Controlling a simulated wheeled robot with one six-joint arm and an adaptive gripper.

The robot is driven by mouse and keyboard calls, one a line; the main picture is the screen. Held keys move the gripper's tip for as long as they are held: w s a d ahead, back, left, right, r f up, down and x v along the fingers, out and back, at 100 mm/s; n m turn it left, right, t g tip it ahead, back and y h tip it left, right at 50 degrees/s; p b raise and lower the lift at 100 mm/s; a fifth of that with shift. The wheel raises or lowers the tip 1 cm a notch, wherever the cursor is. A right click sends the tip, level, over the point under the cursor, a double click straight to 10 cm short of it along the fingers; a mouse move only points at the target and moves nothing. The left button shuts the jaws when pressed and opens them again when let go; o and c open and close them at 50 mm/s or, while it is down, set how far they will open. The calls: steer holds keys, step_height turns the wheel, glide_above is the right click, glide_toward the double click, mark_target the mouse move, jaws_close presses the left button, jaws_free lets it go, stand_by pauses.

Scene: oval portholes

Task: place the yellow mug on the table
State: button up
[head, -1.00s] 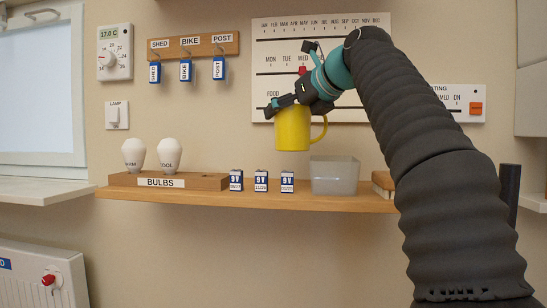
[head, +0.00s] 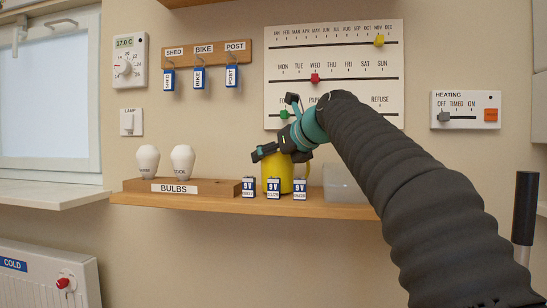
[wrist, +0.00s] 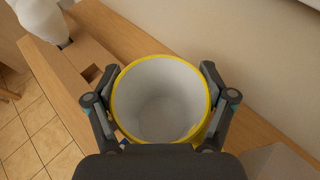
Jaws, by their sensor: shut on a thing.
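The yellow mug (head: 279,172) is upright at the wooden wall shelf (head: 330,210), behind the small 9V batteries, which hide part of its lower body. I cannot tell whether its base touches the shelf. In the wrist view the mug (wrist: 160,63) shows from above, with a yellow rim and an empty pale inside. My gripper (head: 281,154) is at the top of the mug. In the wrist view my gripper (wrist: 160,90) has its fingers shut on opposite sides of the mug. No table shows apart from this shelf.
Several 9V batteries (head: 273,188) stand at the shelf's front edge. Left of the mug is a wooden bulb holder (head: 215,189) with two white bulbs (head: 182,160). Close on the right is a clear bin (head: 345,186). A calendar board (head: 340,62) hangs behind.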

steer(key=shift+f, duration=0.2)
steer(key=o, duration=1.3)
steer(key=shift+c, duration=0.2)
